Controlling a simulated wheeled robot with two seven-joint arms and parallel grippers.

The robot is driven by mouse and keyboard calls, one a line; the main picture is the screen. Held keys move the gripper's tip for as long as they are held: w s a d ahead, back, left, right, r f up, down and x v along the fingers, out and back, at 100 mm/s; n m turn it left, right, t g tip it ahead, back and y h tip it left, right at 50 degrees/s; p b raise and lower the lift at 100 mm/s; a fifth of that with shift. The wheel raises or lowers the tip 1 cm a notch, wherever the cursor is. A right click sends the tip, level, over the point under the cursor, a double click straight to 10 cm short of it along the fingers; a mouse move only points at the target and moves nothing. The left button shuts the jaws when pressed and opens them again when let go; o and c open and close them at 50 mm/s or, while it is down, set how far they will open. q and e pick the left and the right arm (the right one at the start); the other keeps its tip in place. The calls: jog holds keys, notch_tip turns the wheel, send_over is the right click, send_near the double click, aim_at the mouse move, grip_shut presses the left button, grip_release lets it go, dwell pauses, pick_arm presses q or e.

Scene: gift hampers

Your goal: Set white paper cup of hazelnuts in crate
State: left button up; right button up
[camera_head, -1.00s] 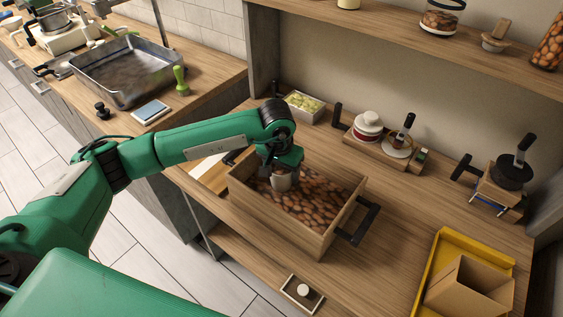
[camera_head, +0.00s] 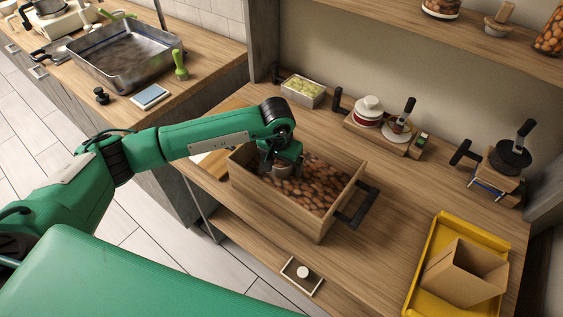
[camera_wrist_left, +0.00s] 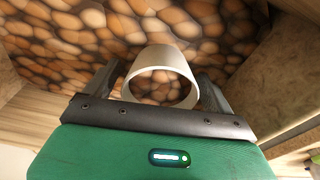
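The white paper cup (camera_head: 281,172) is inside the wooden crate (camera_head: 285,205), near its far left end, low among the brown nuts. In the left wrist view the cup (camera_wrist_left: 162,62) shows its round rim, with brown contents visible inside. My left gripper (camera_head: 280,158) points down into the crate, with a finger on each side of the cup; in the wrist view the gripper (camera_wrist_left: 160,85) has its fingers close against the rim. The cup's base is hidden in the head view. My right gripper is not in view.
A crate handle (camera_head: 358,205) juts out at right. A yellow tray (camera_head: 437,235) with an open cardboard box (camera_head: 462,270) stands front right. A small box of green pieces (camera_head: 303,90) is behind.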

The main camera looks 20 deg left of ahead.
pick_arm(q)
jog(key=shift+r, duration=0.1)
jog(key=shift+r, duration=0.2)
jog(key=r+b, duration=0.1)
jog(key=r, duration=0.2)
jog(key=r+b, duration=0.1)
jog(key=r, duration=0.3)
jog(key=s+r+b, duration=0.1)
jog(key=r, duration=0.2)
jog(key=shift+s+a+r, duration=0.1)
jog(key=shift+r, duration=0.05)
jog(key=shift+s+r+b, duration=0.15)
jog(key=shift+r+b, duration=0.2)
jog(key=shift+r, duration=0.3)
